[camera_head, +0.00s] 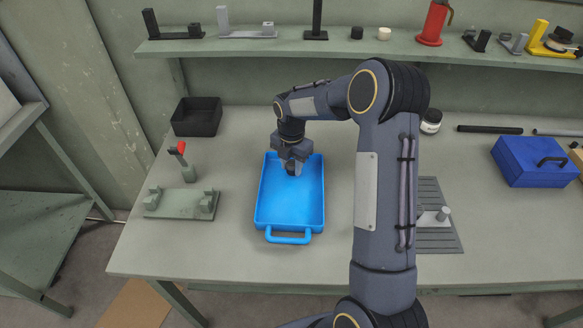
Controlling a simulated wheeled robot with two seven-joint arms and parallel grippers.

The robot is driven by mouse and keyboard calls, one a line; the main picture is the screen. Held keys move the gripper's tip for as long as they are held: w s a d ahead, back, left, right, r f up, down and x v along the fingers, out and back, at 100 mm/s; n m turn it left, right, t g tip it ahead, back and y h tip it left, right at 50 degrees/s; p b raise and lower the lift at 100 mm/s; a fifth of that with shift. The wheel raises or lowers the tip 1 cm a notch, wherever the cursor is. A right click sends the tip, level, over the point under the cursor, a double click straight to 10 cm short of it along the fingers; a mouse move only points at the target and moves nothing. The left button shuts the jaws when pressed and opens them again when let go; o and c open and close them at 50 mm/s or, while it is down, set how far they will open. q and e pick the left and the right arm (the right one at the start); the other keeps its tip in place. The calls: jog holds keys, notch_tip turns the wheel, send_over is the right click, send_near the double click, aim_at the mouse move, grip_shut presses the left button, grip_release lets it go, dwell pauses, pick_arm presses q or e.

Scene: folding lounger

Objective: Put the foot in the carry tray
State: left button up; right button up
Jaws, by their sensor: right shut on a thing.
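The blue carry tray (260,212) lies on the workbench with its handle toward the front edge. My right gripper (292,169) points down over the back part of the tray. It is shut on a small dark thing, which I take to be the foot; the fingers hide most of it. I cannot tell whether it touches the tray floor. The rest of the tray looks empty. My left gripper is not in view.
A black bin (197,117), a green fixture (181,203) and a red-topped clamp (183,160) stand left of the tray. A slotted grey mat (437,240) and a blue toolbox (536,162) are to the right. A shelf (290,47) with several parts runs behind.

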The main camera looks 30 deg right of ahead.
jog(key=shift+f, duration=0.95)
jog(key=shift+f, duration=0.1)
jog(key=shift+f, duration=0.15)
jog(key=o, duration=1)
